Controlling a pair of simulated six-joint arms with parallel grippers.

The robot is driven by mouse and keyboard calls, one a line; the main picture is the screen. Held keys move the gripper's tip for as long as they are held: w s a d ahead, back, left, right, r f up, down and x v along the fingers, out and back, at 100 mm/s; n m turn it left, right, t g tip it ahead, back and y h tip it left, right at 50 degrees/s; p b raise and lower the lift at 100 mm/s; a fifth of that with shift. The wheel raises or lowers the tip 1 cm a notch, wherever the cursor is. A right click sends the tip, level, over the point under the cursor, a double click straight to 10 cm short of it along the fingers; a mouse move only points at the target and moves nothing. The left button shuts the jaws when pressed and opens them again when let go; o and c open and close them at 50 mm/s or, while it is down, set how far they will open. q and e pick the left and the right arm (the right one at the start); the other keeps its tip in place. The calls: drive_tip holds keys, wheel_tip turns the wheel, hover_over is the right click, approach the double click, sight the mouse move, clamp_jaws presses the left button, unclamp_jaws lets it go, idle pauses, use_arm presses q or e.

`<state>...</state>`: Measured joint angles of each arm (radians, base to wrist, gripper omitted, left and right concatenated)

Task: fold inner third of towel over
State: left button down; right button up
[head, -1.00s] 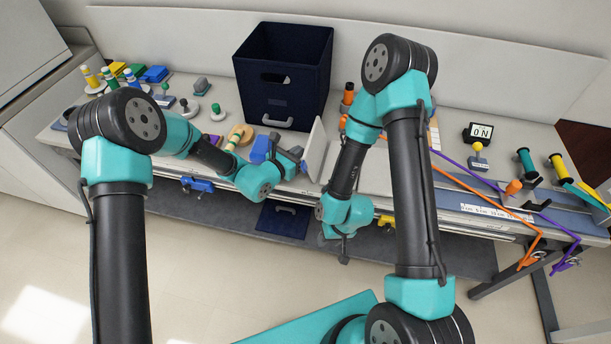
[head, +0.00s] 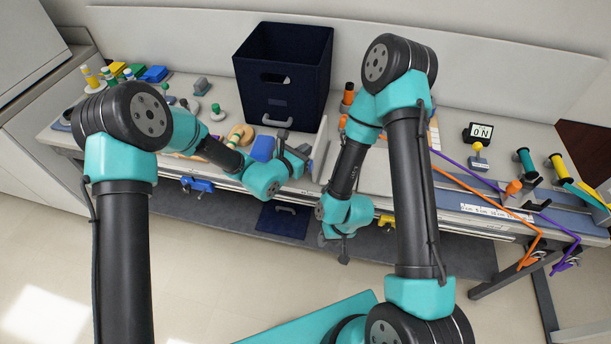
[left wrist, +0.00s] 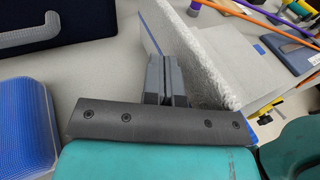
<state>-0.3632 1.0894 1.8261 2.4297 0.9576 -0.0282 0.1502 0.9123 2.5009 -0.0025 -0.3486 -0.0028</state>
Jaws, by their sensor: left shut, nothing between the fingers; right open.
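The white towel (head: 321,152) shows in the head view as a narrow raised flap near the table's front edge, right of the dark bin. In the left wrist view the towel (left wrist: 203,52) has a fuzzy pale edge and stands up steeply, with a blue line along its left side. My left gripper (head: 303,151) is shut and empty at the left side of this flap. Its fingers (left wrist: 165,75) show close against the flap in the left wrist view; contact is not certain. My right gripper (head: 344,248) is open and empty, low in front of the table edge.
A dark blue bin (head: 283,100) with a handle stands behind the left gripper. A blue ribbed block (head: 262,148) sits left of it and also shows in the left wrist view (left wrist: 22,128). Orange and purple cords (head: 466,172) cross the right side of the table.

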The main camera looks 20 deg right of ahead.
sight(315, 150)
use_arm(q)
drive_tip(key=shift+s+d+r, duration=0.1)
drive_tip(key=shift+s+d, duration=0.05)
idle(0.3)
drive_tip(key=shift+s+d+r, duration=0.2)
drive_tip(key=shift+s+d, duration=0.15)
drive_tip(key=shift+d, duration=0.15)
drive_tip(key=shift+s+d+r, duration=0.15)
drive_tip(key=shift+s+d, duration=0.2)
drive_tip(key=shift+d, duration=0.25)
drive_tip(key=shift+s+d, duration=0.75)
drive_tip(key=shift+d, duration=0.3)
drive_tip(key=shift+s+d, duration=0.1)
